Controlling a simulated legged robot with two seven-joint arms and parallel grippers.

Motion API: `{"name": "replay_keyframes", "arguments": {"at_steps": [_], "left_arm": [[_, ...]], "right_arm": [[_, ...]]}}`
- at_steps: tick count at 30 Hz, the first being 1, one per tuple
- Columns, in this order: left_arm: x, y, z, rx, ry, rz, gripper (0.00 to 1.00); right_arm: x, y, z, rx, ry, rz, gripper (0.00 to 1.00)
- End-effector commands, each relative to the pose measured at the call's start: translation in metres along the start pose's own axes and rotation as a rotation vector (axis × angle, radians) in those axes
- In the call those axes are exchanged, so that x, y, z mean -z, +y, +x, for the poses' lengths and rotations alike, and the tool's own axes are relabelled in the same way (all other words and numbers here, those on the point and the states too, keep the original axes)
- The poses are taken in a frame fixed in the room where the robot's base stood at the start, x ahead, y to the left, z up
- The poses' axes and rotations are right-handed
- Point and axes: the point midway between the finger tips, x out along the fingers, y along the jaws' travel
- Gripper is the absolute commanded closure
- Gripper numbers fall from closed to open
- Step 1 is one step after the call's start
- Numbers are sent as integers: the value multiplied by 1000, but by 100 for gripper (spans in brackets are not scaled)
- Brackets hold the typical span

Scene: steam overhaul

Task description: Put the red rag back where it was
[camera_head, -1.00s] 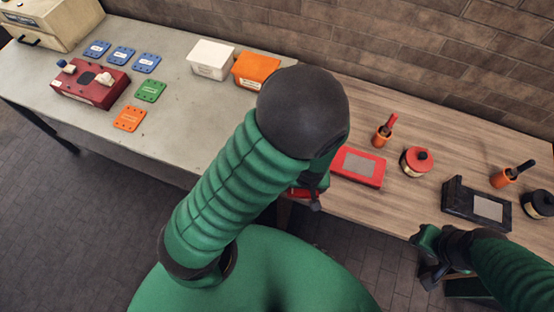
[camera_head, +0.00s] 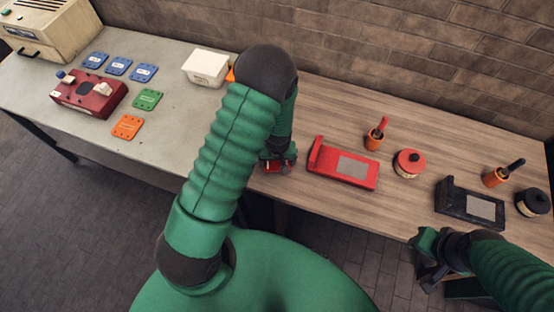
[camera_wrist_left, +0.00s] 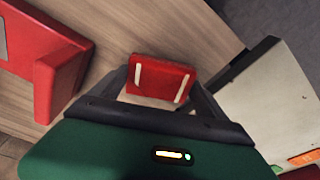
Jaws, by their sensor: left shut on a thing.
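The red rag (camera_wrist_left: 160,78), a folded block with two white stripes, sits between the fingers of my left gripper (camera_wrist_left: 160,92) in the left wrist view. In the head view the left gripper (camera_head: 277,162) is over the left end of the wooden table, beside the red holder, with a bit of the red rag (camera_head: 272,167) showing. That gripper is shut on the rag. Whether the rag touches the table is unclear. My right gripper (camera_head: 430,258) is at the table's front edge, apart from objects; its jaw opening is unclear.
A red holder with a grey pad (camera_head: 343,165), an orange cup with a red-handled tool (camera_head: 375,136) and a red-lidded jar (camera_head: 408,163) stand right of the left gripper. A black holder (camera_head: 470,205) is farther right. A white box (camera_head: 206,67) stands on the grey table (camera_head: 180,130).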

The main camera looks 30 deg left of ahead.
Motion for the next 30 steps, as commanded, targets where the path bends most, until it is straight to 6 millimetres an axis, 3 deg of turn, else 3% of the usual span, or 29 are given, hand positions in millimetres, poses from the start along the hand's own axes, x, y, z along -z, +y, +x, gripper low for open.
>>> {"name": "replay_keyframes", "arguments": {"at_steps": [8, 9, 12, 22, 30], "left_arm": [[1, -3, 4, -3, -1, -2, 52], [1, -3, 4, -3, -1, -2, 12], [0, -2, 3, -2, 0, -2, 0], [1, 0, -7, -2, 4, -2, 0], [2, 0, -72, -6, 6, 0, 0]], "right_arm": [[0, 0, 2, 0, 0, 0, 64], [0, 0, 2, 0, 0, 0, 64], [0, 0, 1, 0, 0, -1, 64], [0, 0, 1, 0, 0, 0, 64], [-1, 0, 3, 0, 0, 0, 64]]}}
